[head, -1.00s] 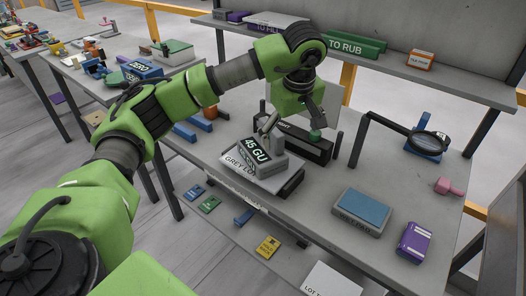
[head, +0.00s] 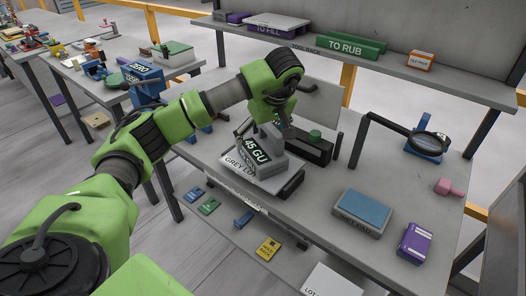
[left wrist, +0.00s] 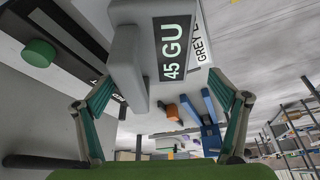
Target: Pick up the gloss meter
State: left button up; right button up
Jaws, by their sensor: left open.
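The gloss meter (head: 271,145) is a grey block with a dark "45 GU" display. It sits on a pale slab marked "GREY LO…" (head: 242,168) on the table, and it fills the upper middle of the left wrist view (left wrist: 128,62). My left gripper (left wrist: 162,103) is open, with one finger to each side of the meter's grey body in the left wrist view. I cannot tell whether either finger touches it. In the head view the gripper is just behind and above the meter, and its fingers are partly hidden. My right gripper is not in view.
A dark box with a green knob (head: 315,137) stands close behind the meter. A blue-topped pad (head: 363,208), a purple box (head: 414,243) and a magnifier on a stand (head: 428,143) are to the right. A raised shelf (head: 400,70) runs along the back.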

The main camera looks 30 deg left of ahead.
aim_at(258, 143)
pick_arm(q)
jog(key=x, duration=0.3)
jog(key=p+x, duration=0.1)
jog(key=shift+w+a, duration=0.2)
jog(key=shift+w, duration=0.1)
jog(key=c, duration=1.5)
jog(key=shift+c, duration=1.1)
jog(key=shift+r, duration=0.15)
